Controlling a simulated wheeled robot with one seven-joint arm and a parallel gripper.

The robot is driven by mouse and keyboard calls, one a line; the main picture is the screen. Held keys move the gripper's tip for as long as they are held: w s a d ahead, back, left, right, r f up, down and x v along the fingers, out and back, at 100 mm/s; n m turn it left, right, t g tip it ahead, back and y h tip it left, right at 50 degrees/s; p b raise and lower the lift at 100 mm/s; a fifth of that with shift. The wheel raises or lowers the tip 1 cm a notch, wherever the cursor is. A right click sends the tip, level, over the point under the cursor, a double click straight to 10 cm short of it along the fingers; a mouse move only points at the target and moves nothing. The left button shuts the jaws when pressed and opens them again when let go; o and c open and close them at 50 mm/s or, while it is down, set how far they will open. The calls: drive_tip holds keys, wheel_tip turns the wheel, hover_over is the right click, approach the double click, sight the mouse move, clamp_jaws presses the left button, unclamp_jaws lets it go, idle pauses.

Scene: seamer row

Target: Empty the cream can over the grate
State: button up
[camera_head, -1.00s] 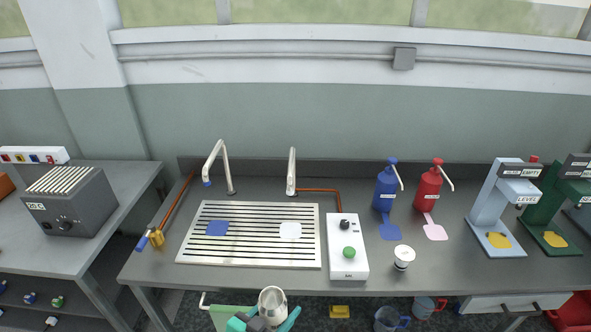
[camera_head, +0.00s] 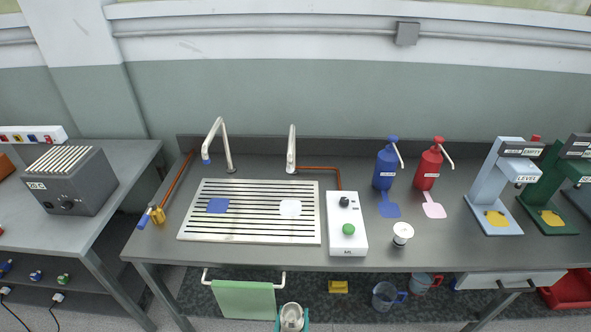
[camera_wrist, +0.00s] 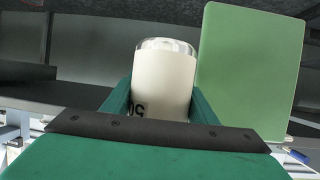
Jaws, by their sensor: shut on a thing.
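The cream can (camera_head: 291,316) is held in my gripper (camera_head: 291,326) at the bottom edge of the head view, in front of the bench's front edge. In the wrist view the can (camera_wrist: 165,80) stands between the green fingers of my gripper (camera_wrist: 155,105), with a dark marking partly hidden low on its side. My gripper is shut on it. The can's contents cannot be made out. The slotted metal grate (camera_head: 258,238) lies on the bench, farther back and left of the can, with a blue patch (camera_head: 217,205) and a white patch (camera_head: 289,207) on it.
Two curved taps (camera_head: 219,143) (camera_head: 291,149) stand behind the grate. A white control box (camera_head: 347,238) with a green button sits at its right. A green towel (camera_head: 245,300) hangs from the front rail (camera_head: 230,281), left of my gripper.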

drive_tip(key=shift+n+y, duration=0.6)
drive_tip(key=shift+y, duration=0.1)
drive_tip(key=f, duration=0.5)
drive_tip(key=shift+s+d, duration=0.15)
drive_tip(key=shift+d, duration=0.2)
drive_tip(key=shift+r, duration=0.2)
